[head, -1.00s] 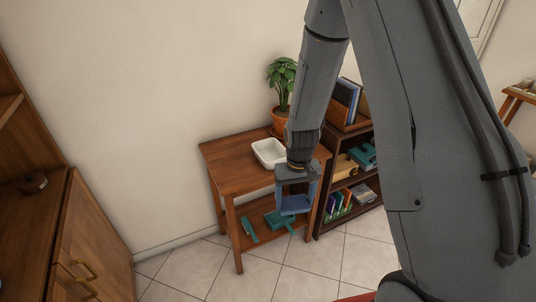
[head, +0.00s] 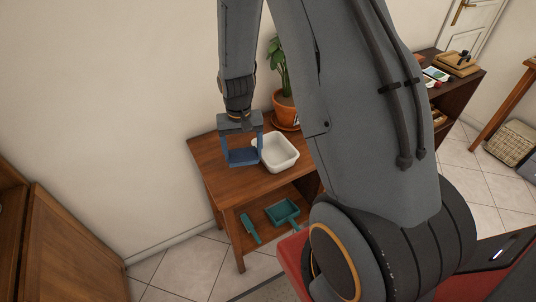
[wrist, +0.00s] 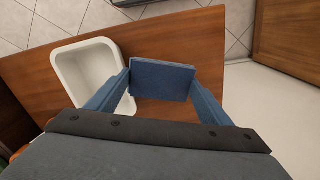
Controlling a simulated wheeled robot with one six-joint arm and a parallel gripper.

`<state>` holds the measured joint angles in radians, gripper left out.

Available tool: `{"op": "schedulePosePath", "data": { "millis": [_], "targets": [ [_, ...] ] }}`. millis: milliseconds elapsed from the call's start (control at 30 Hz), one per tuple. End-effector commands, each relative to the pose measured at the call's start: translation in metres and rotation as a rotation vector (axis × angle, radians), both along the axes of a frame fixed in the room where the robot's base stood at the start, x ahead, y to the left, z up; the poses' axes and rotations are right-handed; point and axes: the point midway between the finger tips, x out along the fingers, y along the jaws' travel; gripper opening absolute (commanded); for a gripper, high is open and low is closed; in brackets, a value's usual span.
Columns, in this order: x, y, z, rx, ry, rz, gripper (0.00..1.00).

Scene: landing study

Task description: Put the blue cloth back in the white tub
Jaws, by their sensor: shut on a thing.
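The blue cloth (head: 243,157) is held between the two fingertips of my gripper (head: 242,151), at the left of the tub in the head view. It also shows as a flat blue piece between the fingers (wrist: 162,80) in the wrist view. The white tub (head: 279,153) stands on the wooden table (head: 213,166); its visible inside looks empty. In the wrist view the tub (wrist: 84,70) is left of the cloth, partly behind a finger. The cloth appears over bare tabletop beside the tub; its height above the table is hard to tell.
A potted plant (head: 285,106) stands behind the tub, partly hidden by my arm. A green dustpan (head: 283,212) and brush (head: 250,228) lie on the table's lower shelf. A wooden cabinet (head: 80,245) is at the left. The tabletop left of the tub is clear.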

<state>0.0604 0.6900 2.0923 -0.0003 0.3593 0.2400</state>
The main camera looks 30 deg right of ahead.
Motion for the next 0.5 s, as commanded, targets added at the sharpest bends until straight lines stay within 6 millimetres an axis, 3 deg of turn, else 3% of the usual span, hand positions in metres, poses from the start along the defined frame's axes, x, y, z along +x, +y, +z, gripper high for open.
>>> {"op": "schedulePosePath", "data": {
  "millis": [300,500],
  "targets": [
    [0.010,-0.076,0.029,0.000,-0.006,-0.774,0.48],
    [0.007,-0.107,0.044,-0.001,-0.004,-1.110,0.48]
  ]
}}
